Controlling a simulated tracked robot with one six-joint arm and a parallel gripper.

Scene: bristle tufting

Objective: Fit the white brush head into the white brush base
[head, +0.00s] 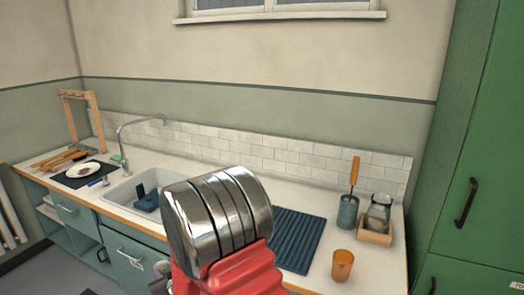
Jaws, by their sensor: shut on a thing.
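A small white rounded piece (90,169) with a dark reddish-brown patch lies on a black mat at the left end of the counter. It is too small to tell whether it is the white brush base, the white brush head or a plate. No other piece shows clearly as either one. My red and chrome arm (220,225) fills the lower middle and hides part of the counter and sink. My gripper and anything in it do not show.
The black mat (72,181) lies left of the sink (122,194), with wooden-handled tools behind it and a wooden rack (95,120) at the back. A ribbed blue mat (297,238), an orange cup (342,265), a utensil pot (348,211) and a jar (379,212) stand right.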

